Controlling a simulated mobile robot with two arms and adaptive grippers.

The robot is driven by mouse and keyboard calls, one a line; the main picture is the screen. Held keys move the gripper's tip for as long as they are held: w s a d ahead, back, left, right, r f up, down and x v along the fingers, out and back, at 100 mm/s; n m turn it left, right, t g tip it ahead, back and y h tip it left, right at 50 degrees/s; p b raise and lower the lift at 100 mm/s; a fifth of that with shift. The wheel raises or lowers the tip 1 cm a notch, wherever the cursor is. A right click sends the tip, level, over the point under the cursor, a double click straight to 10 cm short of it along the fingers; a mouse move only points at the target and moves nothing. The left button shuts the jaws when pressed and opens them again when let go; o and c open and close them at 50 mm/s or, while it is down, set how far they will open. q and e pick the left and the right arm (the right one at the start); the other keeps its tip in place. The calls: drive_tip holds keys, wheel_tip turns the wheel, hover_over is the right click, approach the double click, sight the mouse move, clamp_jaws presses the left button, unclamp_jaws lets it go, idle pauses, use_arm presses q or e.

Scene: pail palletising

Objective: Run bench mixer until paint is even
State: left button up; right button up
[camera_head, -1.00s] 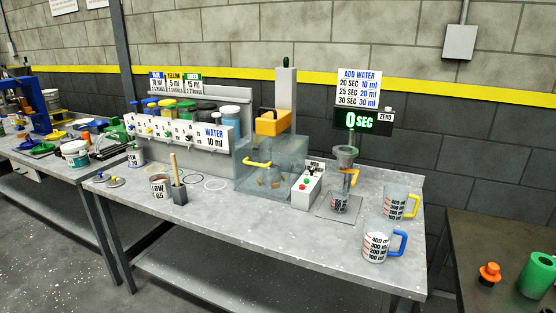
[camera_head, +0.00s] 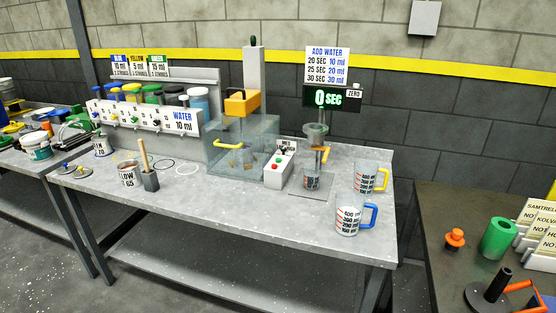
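The bench mixer (camera_head: 240,104) stands at the back of the grey bench, with a yellow-orange head on a grey column. A clear guard box (camera_head: 213,155) with a yellow handle surrounds the space below the head. What is inside the box is hard to make out. A small control box (camera_head: 279,168) with a red and a green button is right of the guard. A can marked "LOW 65" (camera_head: 128,174) stands at the bench's left front, beside a grey holder (camera_head: 150,181) with a wooden stick. Neither of my grippers shows.
A flow cup stand (camera_head: 314,150) with a cup below it and a display reading 0 SEC (camera_head: 332,98) are right of the mixer. Measuring jugs with blue (camera_head: 347,222) and yellow (camera_head: 365,179) handles stand at the right end. The front middle of the bench is clear.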

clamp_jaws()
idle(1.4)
